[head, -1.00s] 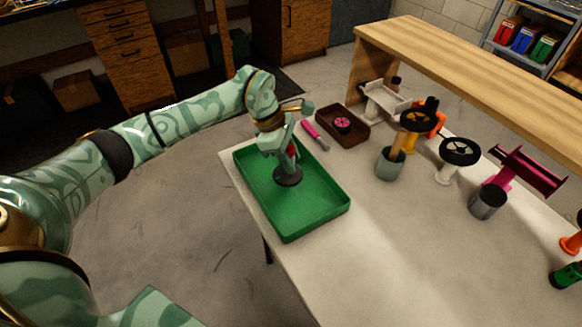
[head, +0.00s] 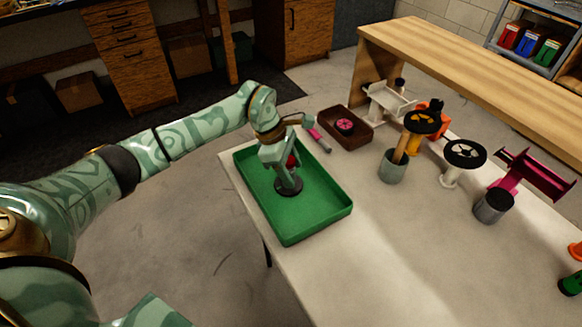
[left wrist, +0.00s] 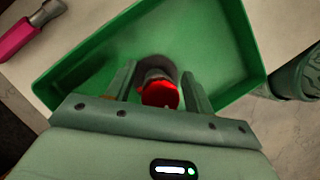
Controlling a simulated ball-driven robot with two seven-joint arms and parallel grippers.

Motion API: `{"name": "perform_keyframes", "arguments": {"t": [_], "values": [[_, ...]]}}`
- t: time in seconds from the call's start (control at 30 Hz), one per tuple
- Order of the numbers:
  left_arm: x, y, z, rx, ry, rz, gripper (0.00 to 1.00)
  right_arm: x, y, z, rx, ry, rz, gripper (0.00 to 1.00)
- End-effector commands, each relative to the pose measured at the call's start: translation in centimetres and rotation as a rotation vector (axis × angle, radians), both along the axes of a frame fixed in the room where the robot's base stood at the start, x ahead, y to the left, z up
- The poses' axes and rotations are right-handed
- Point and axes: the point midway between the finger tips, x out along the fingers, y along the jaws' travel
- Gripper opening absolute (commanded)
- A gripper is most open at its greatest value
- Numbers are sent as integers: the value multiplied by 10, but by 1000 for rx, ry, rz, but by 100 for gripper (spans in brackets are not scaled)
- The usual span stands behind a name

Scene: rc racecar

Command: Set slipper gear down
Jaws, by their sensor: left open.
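The slipper gear, a dark round disc (head: 289,187) with a red-topped post, stands upright in the green tray (head: 318,222). The left wrist view shows its red top (left wrist: 160,95) between my fingers, with the dark disc below partly hidden. My left gripper (head: 287,178) points down into the tray. It is open, with one finger on each side of the post and a gap visible at the right finger in the left wrist view (left wrist: 160,80). My right gripper is not in view.
A brown box (head: 345,128) with a pink wheel and a pink-handled tool (head: 319,140) lie behind the tray. A grey-green cup (head: 392,167), a steering-wheel stand (head: 464,155) and a dark-topped can (head: 494,205) stand to the right. The table's front middle is clear.

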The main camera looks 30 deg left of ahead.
Motion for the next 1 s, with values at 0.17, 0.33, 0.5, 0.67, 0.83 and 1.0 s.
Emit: {"name": "perform_keyframes", "arguments": {"t": [0.17, 0.33, 0.5, 0.67, 0.83, 1.0], "values": [[-1, 8, 24, 2, -6, 0, 53, 4, 0, 8, 0, -9, 1, 52], [-5, 23, 63, 3, -7, 1, 53, 8, 0, 20, -1, -20, 0, 52], [-9, 36, 95, 1, -4, 1, 53, 12, 0, 28, 0, -28, 0, 52], [-11, 43, 111, 0, -2, 0, 53, 13, 0, 32, 0, -31, 0, 52], [-11, 45, 114, 0, 0, 0, 53, 13, 1, 32, 1, -31, -1, 52], [-11, 45, 113, 0, 0, 0, 53, 13, 3, 31, 3, -31, -2, 52]]}}
